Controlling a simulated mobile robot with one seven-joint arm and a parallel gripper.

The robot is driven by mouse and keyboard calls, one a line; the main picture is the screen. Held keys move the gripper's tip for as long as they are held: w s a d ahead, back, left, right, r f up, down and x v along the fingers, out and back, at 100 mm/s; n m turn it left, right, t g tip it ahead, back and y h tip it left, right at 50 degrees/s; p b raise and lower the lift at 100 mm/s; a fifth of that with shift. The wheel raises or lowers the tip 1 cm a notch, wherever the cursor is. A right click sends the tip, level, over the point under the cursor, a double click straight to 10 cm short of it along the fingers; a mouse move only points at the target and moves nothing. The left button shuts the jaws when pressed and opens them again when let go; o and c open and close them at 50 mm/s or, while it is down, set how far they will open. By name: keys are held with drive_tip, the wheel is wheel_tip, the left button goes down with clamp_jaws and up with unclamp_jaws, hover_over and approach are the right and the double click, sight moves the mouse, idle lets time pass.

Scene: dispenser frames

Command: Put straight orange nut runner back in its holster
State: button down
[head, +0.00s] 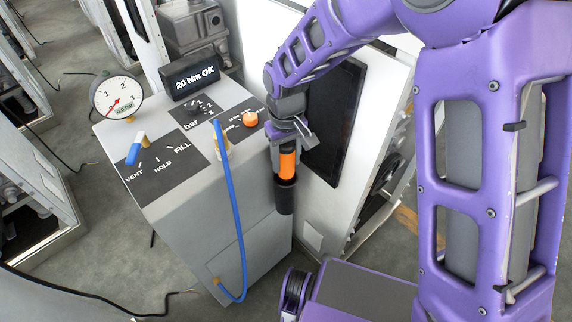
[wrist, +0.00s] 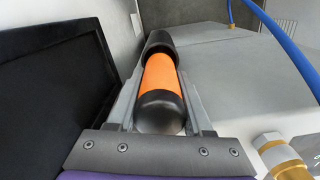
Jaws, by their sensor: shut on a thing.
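The orange nut runner (head: 287,164) stands roughly upright at the right side of the grey cabinet, with my gripper (head: 289,150) shut on its upper part. In the wrist view my gripper (wrist: 160,82) has one finger along each side of the orange body (wrist: 160,72), with the runner's black rounded end nearest the camera. A wider black cylinder (head: 285,196), which looks like the holster, surrounds the lower end; it also shows in the wrist view (wrist: 160,42). The runner appears to enter it, but its depth and lower end are hidden.
A black panel (head: 335,122) stands close right of my gripper.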

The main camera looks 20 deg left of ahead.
wheel_tip(320, 180, down, 2)
drive_tip(key=shift+f, duration=0.1)
drive_tip(key=shift+c, duration=1.5)
unclamp_jaws()
wheel_tip(320, 180, up, 12)
drive_tip(key=shift+r+p, duration=0.1)
drive_tip(key=shift+p, duration=0.9)
